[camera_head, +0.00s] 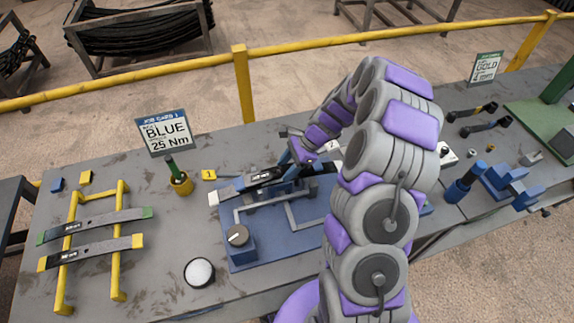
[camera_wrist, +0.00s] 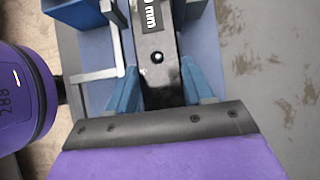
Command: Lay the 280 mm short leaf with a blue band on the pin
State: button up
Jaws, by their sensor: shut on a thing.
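A dark leaf (camera_head: 258,179) with a pale left end lies lengthwise over the blue fixture (camera_head: 240,256) in the head view. My gripper (camera_head: 288,171) is shut on it. In the wrist view the gripper's blue fingers (camera_wrist: 161,82) press both sides of the leaf (camera_wrist: 172,48), which shows a round hole and a label ending in "0 mm". I cannot make out its band colour clearly. The arm hides the leaf's right part and some of the fixture. I cannot pick out the pin, nor tell whether the leaf touches the fixture.
A yellow rack (camera_head: 117,279) at left holds a green-ended leaf (camera_head: 100,223) and a yellow-ended leaf (camera_head: 98,250). A BLUE 25 Nm sign (camera_head: 164,132), a yellow cup (camera_head: 181,185) with a green-handled tool and a white disc (camera_head: 199,272) stand nearby. A yellow rail (camera_head: 300,44) runs behind.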

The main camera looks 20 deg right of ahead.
jog(key=shift+f, duration=0.4)
jog(key=o, duration=1.6)
jog(key=shift+r+p, duration=2.55)
jog(key=shift+r, duration=0.9)
